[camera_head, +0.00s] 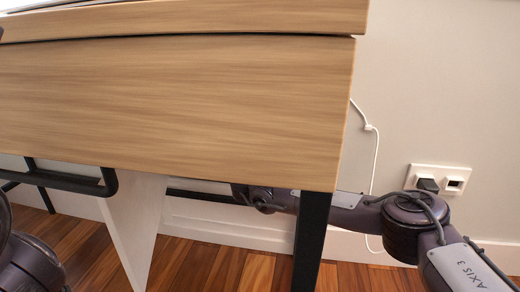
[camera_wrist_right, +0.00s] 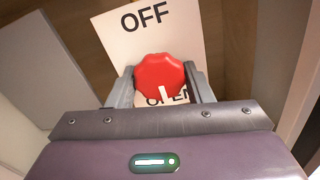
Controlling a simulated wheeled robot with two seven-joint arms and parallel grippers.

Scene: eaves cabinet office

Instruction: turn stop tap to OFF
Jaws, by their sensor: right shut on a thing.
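The stop tap is a red lobed knob (camera_wrist_right: 161,76) in the middle of the right wrist view. It sits in front of a white plate (camera_wrist_right: 175,32) with OFF printed at the top and OPEN, partly hidden, at the bottom. A white mark on the knob points down toward OPEN. My right gripper (camera_wrist_right: 162,84) is shut on the knob, one finger on each side. In the head view my right arm reaches behind the desk, and the tap and gripper are hidden there. My left gripper is out of view; only part of that arm shows at lower left.
A wooden desk (camera_head: 180,100) blocks much of the head view. Its black leg (camera_head: 312,240) stands in front of my right arm. A wall socket (camera_head: 438,180) and a white cable (camera_head: 375,160) are on the wall at right. Grey panels flank the tap in the wrist view.

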